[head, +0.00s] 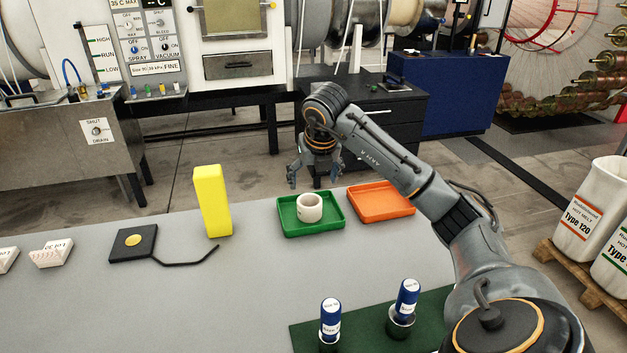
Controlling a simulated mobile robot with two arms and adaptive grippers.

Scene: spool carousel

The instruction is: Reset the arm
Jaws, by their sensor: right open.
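My right arm comes in from the lower right and reaches to the far edge of the grey table (215,300). My right gripper (315,184) is open and points down, with nothing between its fingers. In the picture it shows just above the green tray (289,228), near the tray's far side. A white ring-shaped spool (309,208) sits in the green tray, below the gripper and apart from it. My left gripper is not in view.
An orange tray (380,212) lies right of the green tray, partly behind my arm. A yellow block (212,201) stands upright on the left. Two blue bottles (331,318) stand in holders on a dark green mat (365,335). A black pad (133,242) lies left.

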